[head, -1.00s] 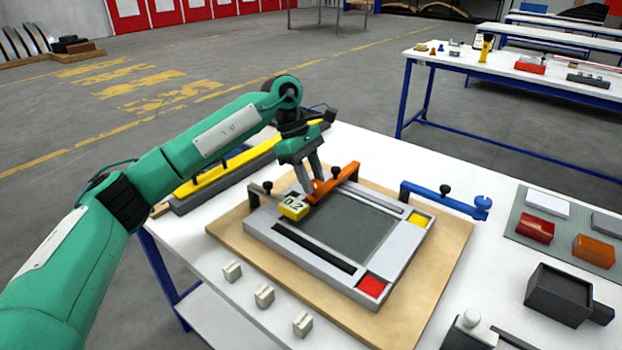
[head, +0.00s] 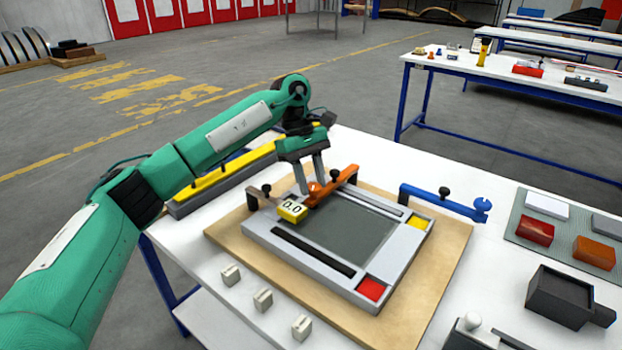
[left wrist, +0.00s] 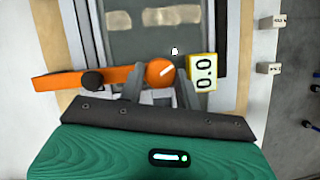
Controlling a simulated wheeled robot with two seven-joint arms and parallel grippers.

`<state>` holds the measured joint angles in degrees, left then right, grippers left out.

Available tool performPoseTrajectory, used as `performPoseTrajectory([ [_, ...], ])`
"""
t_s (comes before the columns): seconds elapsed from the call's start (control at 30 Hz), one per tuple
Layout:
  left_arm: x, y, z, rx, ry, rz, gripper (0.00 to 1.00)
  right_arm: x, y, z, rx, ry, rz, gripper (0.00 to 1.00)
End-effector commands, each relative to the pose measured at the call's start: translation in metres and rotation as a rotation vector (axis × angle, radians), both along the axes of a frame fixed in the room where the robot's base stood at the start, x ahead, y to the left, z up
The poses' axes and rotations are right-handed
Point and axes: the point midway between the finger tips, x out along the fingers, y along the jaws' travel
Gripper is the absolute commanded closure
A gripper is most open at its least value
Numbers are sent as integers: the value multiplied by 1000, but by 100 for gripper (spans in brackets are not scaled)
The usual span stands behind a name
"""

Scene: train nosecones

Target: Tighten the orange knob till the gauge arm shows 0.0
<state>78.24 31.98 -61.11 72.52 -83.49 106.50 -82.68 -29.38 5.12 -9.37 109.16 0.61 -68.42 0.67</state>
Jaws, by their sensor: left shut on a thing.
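The orange knob (left wrist: 160,72) is round with a white mark and sits at the end of the orange arm (head: 337,183) on the grey frame. My left gripper (head: 311,188) points down over it, and in the left wrist view its fingers stand on both sides of the knob, shut on it. The yellow gauge block (head: 292,209) beside the knob reads 0.0; its reading also shows in the left wrist view (left wrist: 203,73). My right gripper is in neither current view.
The grey frame (head: 395,283) lies on a wooden board (head: 420,300), with red and yellow corner pads. A blue arm (head: 440,200) stands to the right. Several small pale blocks (head: 263,299) line the front. A dark box (head: 558,297) is at the right.

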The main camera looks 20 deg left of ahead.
Motion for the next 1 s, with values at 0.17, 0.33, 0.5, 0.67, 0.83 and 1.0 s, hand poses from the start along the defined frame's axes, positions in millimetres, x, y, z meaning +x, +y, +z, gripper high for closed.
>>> performPoseTrajectory([
  [0.17, 0, 0, 1, -1, -2, 1, 62, 2, 0, 0, 0, -4, 0, 100],
  [0.33, 0, 0, 1, -1, -1, 2, 45, 7, 0, 0, -1, -9, 0, 100],
  [0.5, 0, 0, 0, 0, 0, 1, 45, 10, 0, 0, -1, -12, 0, 100],
  [0.67, 2, 2, 8, 0, -2, 2, 45, 8, 0, 0, 0, -10, 0, 100],
  [0.83, 9, 12, 37, 0, -5, 3, 45, 5, 0, 1, 0, -5, 1, 100],
  [1.0, 18, 25, 76, -1, -4, 4, 45, 1, 1, 3, 1, -3, 1, 100],
])
